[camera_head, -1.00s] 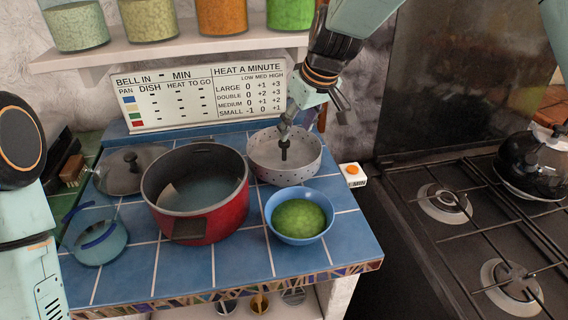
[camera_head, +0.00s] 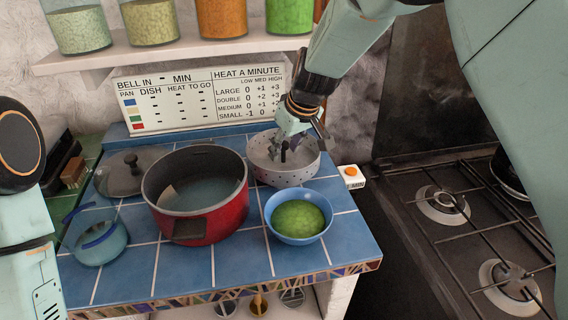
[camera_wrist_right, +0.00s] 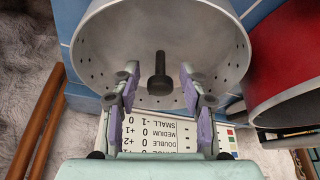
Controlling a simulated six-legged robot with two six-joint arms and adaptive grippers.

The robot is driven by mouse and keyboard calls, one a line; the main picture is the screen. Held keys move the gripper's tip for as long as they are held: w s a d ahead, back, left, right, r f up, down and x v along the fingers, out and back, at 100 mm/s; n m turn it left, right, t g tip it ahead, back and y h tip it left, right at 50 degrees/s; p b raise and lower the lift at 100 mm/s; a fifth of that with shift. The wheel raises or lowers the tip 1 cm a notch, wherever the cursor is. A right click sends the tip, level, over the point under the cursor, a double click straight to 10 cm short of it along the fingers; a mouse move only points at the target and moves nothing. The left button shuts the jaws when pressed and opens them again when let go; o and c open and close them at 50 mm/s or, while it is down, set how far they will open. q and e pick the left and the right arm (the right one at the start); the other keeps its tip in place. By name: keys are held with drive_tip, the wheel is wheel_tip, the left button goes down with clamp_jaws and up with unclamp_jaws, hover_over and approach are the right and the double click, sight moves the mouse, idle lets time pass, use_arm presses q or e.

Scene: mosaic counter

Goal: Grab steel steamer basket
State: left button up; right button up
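The steel steamer basket (camera_head: 284,174) is a grey perforated bowl at the back right of the blue tiled counter. A dark upright post stands in its middle, clear in the right wrist view (camera_wrist_right: 160,78). My right gripper (camera_head: 296,150) reaches down over the basket from above. In the right wrist view its fingers (camera_wrist_right: 158,84) are apart, one on each side of the post, with a gap between them and the post. The basket (camera_wrist_right: 205,30) fills the top of that view. My left gripper is out of view; only part of my left arm shows at the left.
A red pot (camera_head: 225,212) stands left of the basket and a blue bowl with green contents (camera_head: 299,240) in front. A timer with an orange button (camera_head: 350,177) sits to the right. A sign (camera_head: 190,98) and shelf (camera_head: 180,50) are behind.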

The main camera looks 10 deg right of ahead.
drive_tip(key=shift+w+f, duration=0.15)
drive_tip(key=shift+c, duration=1.3)
drive_tip(key=shift+a, duration=0.1)
drive_tip(key=c, duration=0.3)
clamp_jaws()
drive_tip(key=shift+r, duration=0.2)
